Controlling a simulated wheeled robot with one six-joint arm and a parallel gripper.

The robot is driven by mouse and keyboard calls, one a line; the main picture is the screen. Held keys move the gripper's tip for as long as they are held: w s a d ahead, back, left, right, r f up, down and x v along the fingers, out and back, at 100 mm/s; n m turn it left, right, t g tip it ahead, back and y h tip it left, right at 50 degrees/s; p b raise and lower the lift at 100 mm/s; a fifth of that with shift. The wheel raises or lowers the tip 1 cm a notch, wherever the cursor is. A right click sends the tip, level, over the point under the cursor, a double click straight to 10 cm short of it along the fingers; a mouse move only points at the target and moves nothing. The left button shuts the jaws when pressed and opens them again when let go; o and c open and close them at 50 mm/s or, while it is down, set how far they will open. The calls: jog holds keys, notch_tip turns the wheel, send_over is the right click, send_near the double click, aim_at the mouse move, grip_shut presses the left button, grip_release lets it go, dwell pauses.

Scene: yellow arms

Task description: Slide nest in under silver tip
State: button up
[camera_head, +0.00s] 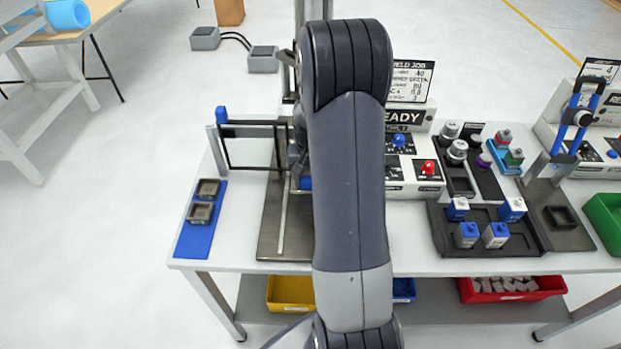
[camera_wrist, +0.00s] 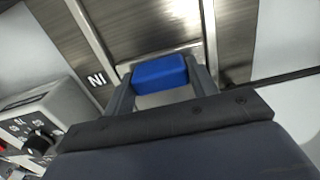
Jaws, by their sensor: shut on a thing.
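My gripper (camera_wrist: 162,80) is shut on a blue block (camera_wrist: 158,70), with one finger on each side of it in the wrist view. The block sits at a brushed metal plate (camera_wrist: 155,25) with bright edges. A small label (camera_wrist: 97,79), upside down and reading like "IN", is beside it. In the head view a bit of the blue block (camera_head: 305,183) shows at the left edge of my arm, over the dark metal base plate (camera_head: 270,245). My arm hides most of that station. I cannot make out the nest's shape or the silver tip.
A dark frame gate with a blue knob (camera_head: 221,115) stands left of the arm. A blue mat (camera_head: 193,240) with two dark square holders lies at the left. A control box (camera_head: 415,178) and a dark tray (camera_head: 445,240) of blue-and-white blocks are to the right.

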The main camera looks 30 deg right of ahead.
jog(key=shift+w+d+r, duration=0.1)
jog(key=shift+w+d, duration=0.05)
jog(key=shift+w, duration=0.1)
jog(key=o, duration=1.2)
jog(key=shift+o, duration=0.9)
notch_tip(320, 180, up, 11)
jog(key=b, duration=0.1)
